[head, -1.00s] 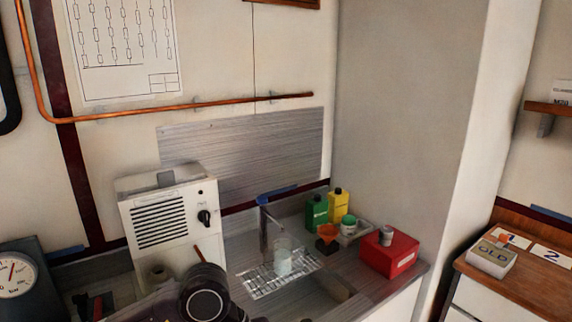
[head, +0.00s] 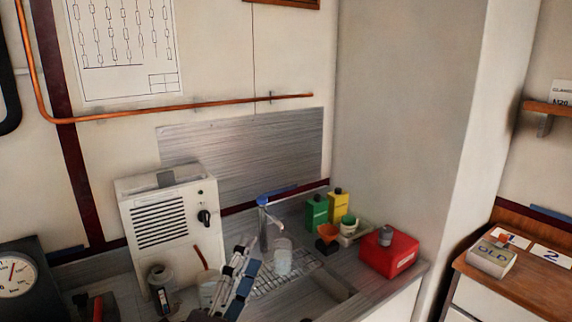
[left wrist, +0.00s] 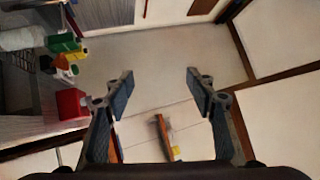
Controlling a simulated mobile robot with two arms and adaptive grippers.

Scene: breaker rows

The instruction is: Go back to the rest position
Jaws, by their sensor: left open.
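My left gripper (head: 243,258) shows at the bottom middle of the head view, its fingers pointing up over the counter front. It is open, and nothing is between its fingers. In the left wrist view the two fingers (left wrist: 160,82) stand wide apart with the floor and walls beyond them. In the head view the gripper overlaps part of the drying rack, left of the clear beaker (head: 283,257); I cannot tell how far apart they are. My right gripper is not in view.
A white machine (head: 170,232) stands left of the sink tap (head: 263,222). A green bottle (head: 317,211), a yellow bottle (head: 338,205), an orange funnel (head: 327,233) and a red box (head: 389,256) stand to the right. A wooden-topped cabinet (head: 530,288) is far right.

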